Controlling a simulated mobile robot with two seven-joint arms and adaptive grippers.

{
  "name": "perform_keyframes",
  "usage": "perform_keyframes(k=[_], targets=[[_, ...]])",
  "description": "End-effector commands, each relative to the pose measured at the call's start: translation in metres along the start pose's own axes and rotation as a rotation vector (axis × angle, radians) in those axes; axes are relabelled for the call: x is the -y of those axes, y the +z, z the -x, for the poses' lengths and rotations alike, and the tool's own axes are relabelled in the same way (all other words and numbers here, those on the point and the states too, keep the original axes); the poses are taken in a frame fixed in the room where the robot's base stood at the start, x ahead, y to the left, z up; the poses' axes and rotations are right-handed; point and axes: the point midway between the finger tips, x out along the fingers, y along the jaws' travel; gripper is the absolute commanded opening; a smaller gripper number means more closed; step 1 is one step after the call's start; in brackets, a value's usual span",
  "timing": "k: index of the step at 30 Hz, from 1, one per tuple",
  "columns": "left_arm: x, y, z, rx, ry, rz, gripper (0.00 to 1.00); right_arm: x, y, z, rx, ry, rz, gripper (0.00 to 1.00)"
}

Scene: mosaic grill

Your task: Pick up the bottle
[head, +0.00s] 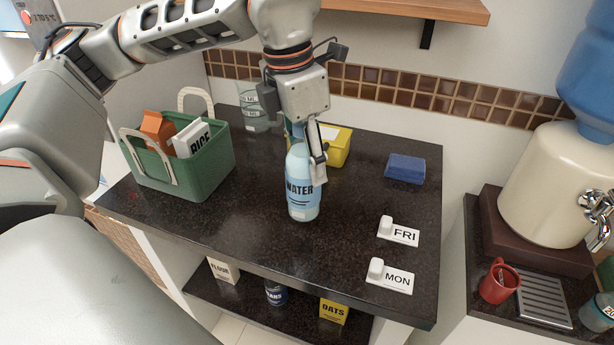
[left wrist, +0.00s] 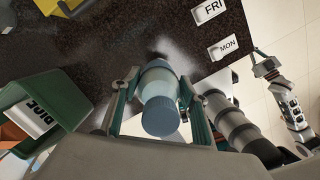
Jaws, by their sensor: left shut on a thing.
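A light blue water bottle (head: 302,196) labelled WATER is upright at the middle of the dark counter (head: 240,225). My left gripper (head: 304,160) comes down from above and is shut on the bottle's upper part. In the left wrist view the bottle's blue cap (left wrist: 161,116) faces the camera, between the two fingers of my left gripper (left wrist: 158,100). I cannot tell whether the bottle's base touches the counter. My right gripper (left wrist: 266,66) shows small at the right of the left wrist view, away from the bottle; its opening is unclear.
A green basket (head: 200,178) with a RICE box stands left of the bottle. A yellow container (head: 338,148) and a glass jug (head: 252,112) are behind. A blue block (head: 405,168) and FRI (head: 398,232) and MON (head: 390,277) tags lie right. A wooden shelf (head: 420,8) hangs above.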

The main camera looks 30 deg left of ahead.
Motion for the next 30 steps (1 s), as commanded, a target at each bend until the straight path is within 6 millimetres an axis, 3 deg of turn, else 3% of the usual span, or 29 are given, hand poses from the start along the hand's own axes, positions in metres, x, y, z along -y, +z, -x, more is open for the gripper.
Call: perform_keyframes(k=[1, 6, 15, 21, 30], targets=[[0.000, 0.005, 0.018, 0.010, 0.004, 0.001, 0.06, 0.000, -0.003, 0.001, -0.001, 0.000, 0.000, 0.00], [0.000, 0.011, 0.064, 0.010, 0.003, 0.001, 0.06, -0.001, -0.007, 0.004, -0.003, 0.001, 0.001, 0.00], [0.000, 0.019, 0.120, 0.005, 0.002, 0.000, 0.06, -0.003, -0.015, 0.007, -0.007, 0.002, 0.001, 0.00], [0.000, 0.021, 0.134, 0.004, 0.001, 0.000, 0.06, -0.003, -0.017, 0.008, -0.008, 0.002, 0.001, 0.00], [0.000, 0.021, 0.136, 0.003, 0.000, 0.000, 0.06, -0.003, -0.018, 0.008, -0.010, 0.003, 0.002, 0.00]])
